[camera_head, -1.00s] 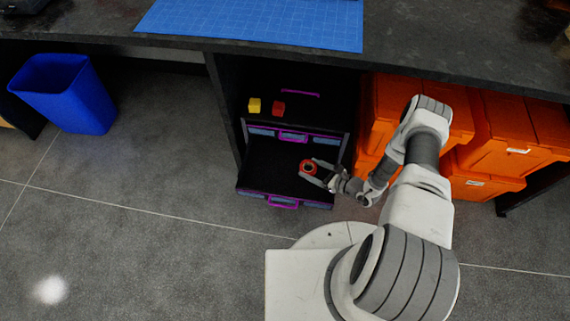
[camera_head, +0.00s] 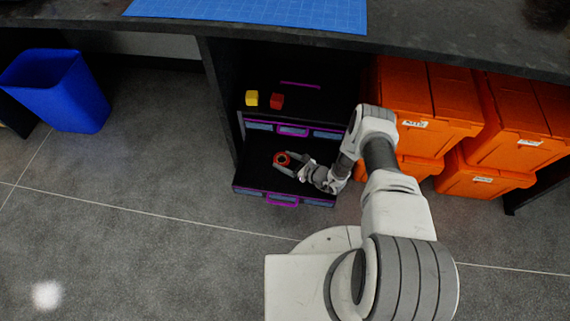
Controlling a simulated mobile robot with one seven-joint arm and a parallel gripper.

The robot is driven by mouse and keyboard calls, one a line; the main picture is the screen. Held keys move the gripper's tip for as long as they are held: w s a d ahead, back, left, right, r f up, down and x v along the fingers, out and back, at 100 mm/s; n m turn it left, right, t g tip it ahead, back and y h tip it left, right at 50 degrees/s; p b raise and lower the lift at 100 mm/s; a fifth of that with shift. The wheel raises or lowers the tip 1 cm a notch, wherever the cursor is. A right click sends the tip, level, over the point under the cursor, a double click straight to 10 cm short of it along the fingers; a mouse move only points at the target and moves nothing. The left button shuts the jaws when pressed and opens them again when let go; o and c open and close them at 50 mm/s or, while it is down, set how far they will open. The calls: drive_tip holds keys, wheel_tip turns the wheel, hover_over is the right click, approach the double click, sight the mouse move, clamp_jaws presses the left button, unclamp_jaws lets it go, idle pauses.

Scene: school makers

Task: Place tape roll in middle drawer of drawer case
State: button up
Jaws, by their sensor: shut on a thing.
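The tape roll (camera_head: 282,159) is a small red ring with a dark centre. My gripper (camera_head: 284,162) is shut on it, with a finger on either side, over the open drawer. The drawer case (camera_head: 290,131) is black with purple handles and blue-grey label strips, and stands under the workbench. Its pulled-out drawer (camera_head: 250,178) has a dark, empty-looking inside. I cannot tell how high the roll is above the drawer floor. My wrist and arm cover the drawer's right part.
A yellow cube (camera_head: 252,99) and a red cube (camera_head: 277,101) sit on the case. Orange bins (camera_head: 430,105) are stacked close on the right. A blue waste bin (camera_head: 60,90) stands at the left. A blue cutting mat (camera_head: 250,14) lies on the workbench (camera_head: 430,45).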

drive_tip(key=shift+f, duration=0.55)
drive_tip(key=shift+f, duration=0.1)
drive_tip(key=o, duration=1.3)
drive_tip(key=shift+c, duration=0.2)
